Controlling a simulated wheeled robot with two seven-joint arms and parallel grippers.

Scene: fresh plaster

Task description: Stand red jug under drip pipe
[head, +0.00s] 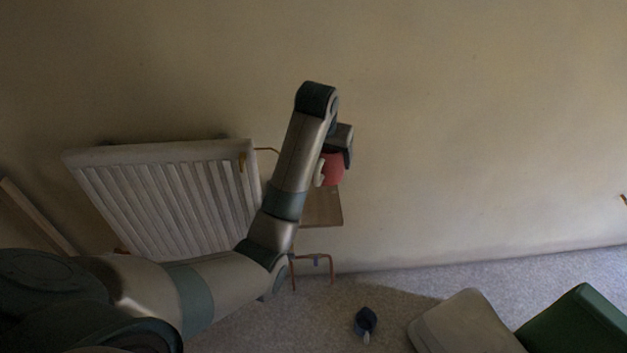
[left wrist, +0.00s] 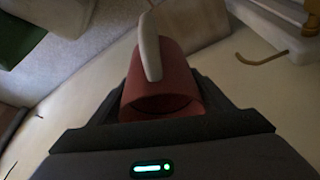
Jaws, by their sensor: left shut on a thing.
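The red jug (head: 333,170) is held by my left gripper (head: 341,156), in front of the wall to the right of the radiator. In the left wrist view the red jug (left wrist: 165,75) sits between the dark fingers, with its pale handle (left wrist: 149,47) toward the top. A thin copper pipe (head: 267,150) sticks out to the right from the radiator's top corner; a bent pipe (left wrist: 262,59) also shows in the left wrist view. I cannot tell for sure that it is the drip pipe. My right gripper is not in view.
A small wooden shelf (head: 325,208) is partly hidden behind my left arm. The white radiator (head: 165,200) is at its left. Copper pipework (head: 318,257) stands below the shelf. A blue jug (head: 365,321), a pale block (head: 465,325) and a green block (head: 578,325) are on the carpet.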

